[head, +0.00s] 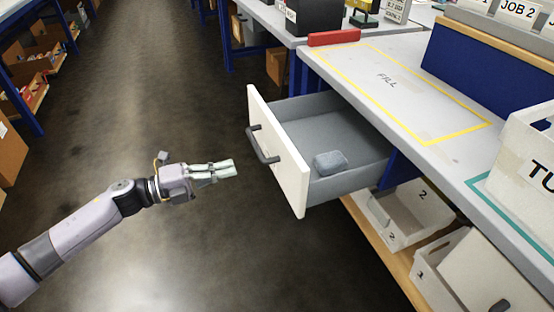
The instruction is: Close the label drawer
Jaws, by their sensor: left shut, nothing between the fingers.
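The drawer (278,151) is pulled well out from under the workbench. It has a white front panel, a dark bar handle (262,145) and grey inner walls. A small blue-grey block (331,162) lies on its floor. No label text shows on the drawer front. My left gripper (227,169) is shut and empty, in front of the drawer, left of and a little below the handle in the picture. It is apart from the panel, with its fingers pointing towards it. My right gripper is not in view.
The grey bench top (455,165) has a yellow "FILL" outline and a red block (334,38) at its corner. A white bin (520,165) stands on the right. Numbered bins (399,232) sit on a lower shelf. The dark floor (150,90) around my arm is clear.

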